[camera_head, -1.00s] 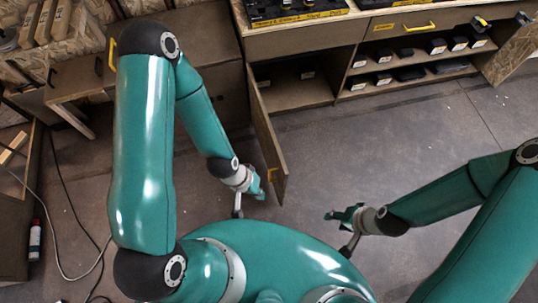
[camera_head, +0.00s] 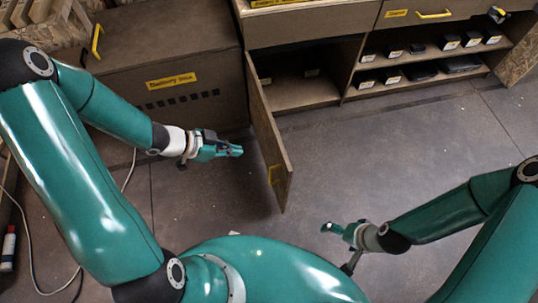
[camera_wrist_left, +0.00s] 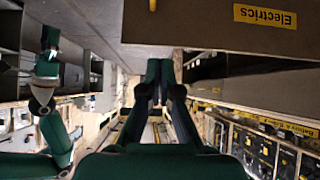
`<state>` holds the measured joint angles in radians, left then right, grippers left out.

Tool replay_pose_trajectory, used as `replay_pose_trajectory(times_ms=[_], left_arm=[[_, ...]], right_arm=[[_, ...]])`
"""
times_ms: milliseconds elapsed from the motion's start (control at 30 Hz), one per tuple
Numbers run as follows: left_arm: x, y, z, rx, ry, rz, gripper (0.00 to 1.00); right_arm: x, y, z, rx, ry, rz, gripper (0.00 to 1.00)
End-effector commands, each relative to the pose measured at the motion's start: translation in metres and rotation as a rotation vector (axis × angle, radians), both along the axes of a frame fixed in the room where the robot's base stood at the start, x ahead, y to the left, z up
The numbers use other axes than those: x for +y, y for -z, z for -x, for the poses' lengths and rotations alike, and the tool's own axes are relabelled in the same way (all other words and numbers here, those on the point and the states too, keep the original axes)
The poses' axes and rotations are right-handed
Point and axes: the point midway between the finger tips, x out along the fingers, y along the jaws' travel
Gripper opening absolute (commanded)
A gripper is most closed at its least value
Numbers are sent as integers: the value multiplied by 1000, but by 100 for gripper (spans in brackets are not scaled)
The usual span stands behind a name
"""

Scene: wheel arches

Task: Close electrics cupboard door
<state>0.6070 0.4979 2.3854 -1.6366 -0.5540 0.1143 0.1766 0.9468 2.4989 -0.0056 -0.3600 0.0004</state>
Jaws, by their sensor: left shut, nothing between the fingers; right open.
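The electrics cupboard door (camera_head: 264,135) is a brown panel swung wide open, standing out from the cabinet. Its yellow handle (camera_head: 274,176) is near the free end. In the left wrist view the door (camera_wrist_left: 205,25) fills the top and carries a yellow "Electrics" label (camera_wrist_left: 265,16). My left gripper (camera_head: 240,151) is shut and empty, left of the door, with its fingertips pointing at the panel and a small gap apparent. It also shows in the left wrist view (camera_wrist_left: 160,75). My right gripper (camera_head: 335,228) is open and empty, right of the door above the floor.
The open cupboard interior (camera_head: 300,90) holds a few dark boxes. Shelves (camera_head: 425,75) with several black boxes stand to its right. A brown battery box (camera_head: 180,55) stands left of the door. The floor (camera_head: 400,140) right of the door is clear.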

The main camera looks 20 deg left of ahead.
Motion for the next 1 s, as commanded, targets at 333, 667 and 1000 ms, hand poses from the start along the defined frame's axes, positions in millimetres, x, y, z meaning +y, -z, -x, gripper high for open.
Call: replay_pose_trajectory(times_ms=[333, 667, 1000], left_arm=[[-19, 28, -13, -13, 27, -8, 0], [-59, 73, -43, -13, 27, -9, 0], [-88, 68, -65, -13, 23, -11, 0]], right_arm=[[0, 25, 0, -1, 0, 0, 100], [0, 59, 0, 0, 0, 0, 100], [0, 63, 0, 0, 0, 0, 100]])
